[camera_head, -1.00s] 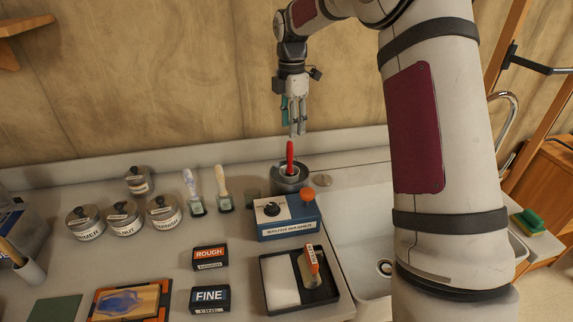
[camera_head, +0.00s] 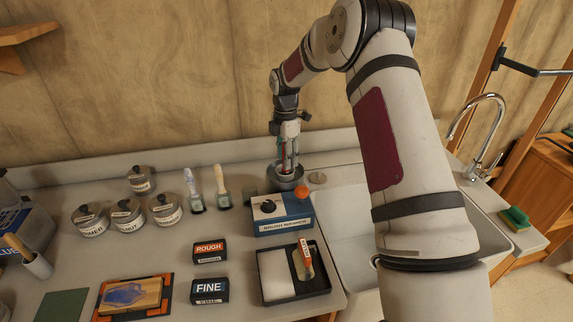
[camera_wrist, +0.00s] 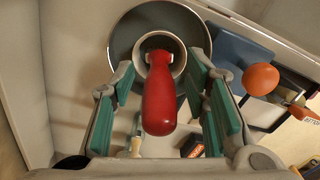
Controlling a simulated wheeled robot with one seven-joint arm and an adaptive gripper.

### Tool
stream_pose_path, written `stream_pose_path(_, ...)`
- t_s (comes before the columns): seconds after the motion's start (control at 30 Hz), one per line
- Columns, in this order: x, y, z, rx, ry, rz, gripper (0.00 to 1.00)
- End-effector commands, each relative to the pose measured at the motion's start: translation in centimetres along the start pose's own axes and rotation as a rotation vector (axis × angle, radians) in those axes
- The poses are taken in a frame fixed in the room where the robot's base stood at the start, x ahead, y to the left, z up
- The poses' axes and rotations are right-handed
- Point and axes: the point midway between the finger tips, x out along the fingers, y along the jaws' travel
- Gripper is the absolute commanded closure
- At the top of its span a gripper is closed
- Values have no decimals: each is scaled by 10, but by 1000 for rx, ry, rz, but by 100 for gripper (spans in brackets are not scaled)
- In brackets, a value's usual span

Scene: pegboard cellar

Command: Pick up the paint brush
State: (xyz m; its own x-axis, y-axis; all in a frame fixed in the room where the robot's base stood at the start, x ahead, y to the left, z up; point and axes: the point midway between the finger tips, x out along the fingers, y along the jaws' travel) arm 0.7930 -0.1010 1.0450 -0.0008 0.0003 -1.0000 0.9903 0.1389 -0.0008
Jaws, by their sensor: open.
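A red-handled brush (camera_wrist: 159,102) stands in the round metal cup (camera_wrist: 122,40) of the brush washer, its handle pointing up toward the wrist camera. Its bristle end is hidden in the cup. In the head view my gripper (camera_head: 288,160) is just above the cup (camera_head: 287,180) and hides most of the handle.
The blue washer box (camera_head: 283,216) with an orange knob (camera_head: 301,192) adjoins the cup. Two upright brushes (camera_head: 222,188) and several lidded tins (camera_head: 166,210) stand left. The sink (camera_head: 345,225) lies right.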

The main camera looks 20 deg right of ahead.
Motion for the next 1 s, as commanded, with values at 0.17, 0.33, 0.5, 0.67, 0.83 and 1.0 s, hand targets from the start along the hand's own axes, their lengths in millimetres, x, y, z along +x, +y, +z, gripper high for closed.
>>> stream_pose_path(0.17, 20, -1, -1, -1, 0, 0, 58)
stream_pose_path(0.33, 24, 0, 0, 0, 0, 0, 58)
stream_pose_path(0.5, 24, 0, 0, 0, 0, 1, 67)
stream_pose_path(0.67, 24, 0, 0, 0, 0, 1, 100)
stream_pose_path(0.83, 24, 0, 0, 0, 0, 1, 100)
stream_pose_path(1.0, 22, 1, 0, 0, -1, 2, 100)
